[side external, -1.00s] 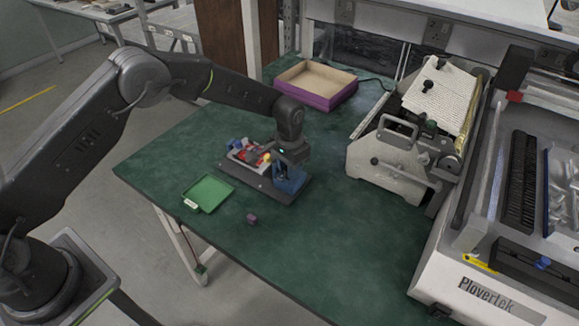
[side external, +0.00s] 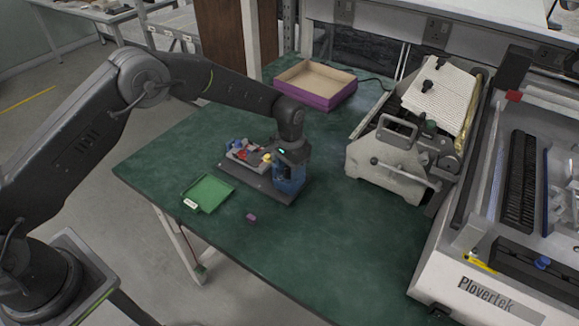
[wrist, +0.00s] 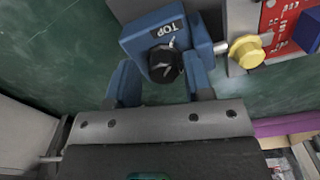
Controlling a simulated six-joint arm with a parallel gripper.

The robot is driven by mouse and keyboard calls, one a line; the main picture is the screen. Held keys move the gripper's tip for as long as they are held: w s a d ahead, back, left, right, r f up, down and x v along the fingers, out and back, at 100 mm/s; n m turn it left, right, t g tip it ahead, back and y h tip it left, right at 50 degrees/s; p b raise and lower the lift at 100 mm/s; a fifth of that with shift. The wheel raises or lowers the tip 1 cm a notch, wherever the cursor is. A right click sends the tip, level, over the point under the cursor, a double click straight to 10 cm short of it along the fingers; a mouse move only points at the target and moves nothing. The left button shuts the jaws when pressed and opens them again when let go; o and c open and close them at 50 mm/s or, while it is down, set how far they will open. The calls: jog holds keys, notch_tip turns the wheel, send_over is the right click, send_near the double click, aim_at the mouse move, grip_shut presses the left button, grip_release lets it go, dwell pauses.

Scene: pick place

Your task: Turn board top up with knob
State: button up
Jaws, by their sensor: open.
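The board is red with white marks and a blue part, and its edge shows at the upper right of the wrist view (wrist: 283,38). In the side view the board (side external: 248,151) sits in a dark fixture (side external: 230,166), left of my gripper. A blue block (wrist: 143,43) labelled TOP carries a black knob (wrist: 165,64). A yellow round piece (wrist: 246,51) lies between block and board. My gripper (wrist: 162,78) is open, its blue fingers on either side of the knob. I cannot tell whether they touch it. In the side view my gripper (side external: 290,172) hides the knob.
A green tray (side external: 208,193) and a small purple piece (side external: 251,217) lie in front of the fixture. A purple-sided open box (side external: 318,88) stands behind. A metal machine (side external: 400,150) stands to the right. The green table (side external: 330,225) is clear at front right.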

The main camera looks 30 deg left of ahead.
jog(key=shift+a, duration=0.35)
jog(key=shift+r, duration=0.4)
jog(key=r, duration=0.7)
jog(key=shift+d+r, duration=0.15)
jog(key=shift+d, duration=0.1)
jog(key=s+a+r+n+t, duration=0.1)
jog(key=s+a+r, duration=0.2)
jog(key=s+r, duration=0.55)
jog(key=s+a+r+t, duration=0.2)
jog(key=s+a+r, duration=0.3)
jog(key=r, duration=0.6)
jog(key=s+a+n+t, duration=0.1)
jog(key=s+a+t, duration=0.1)
jog(key=s, duration=1.8)
jog(key=shift+a+r+n+t, duration=0.25)
jog(key=shift+a+n+t, duration=0.05)
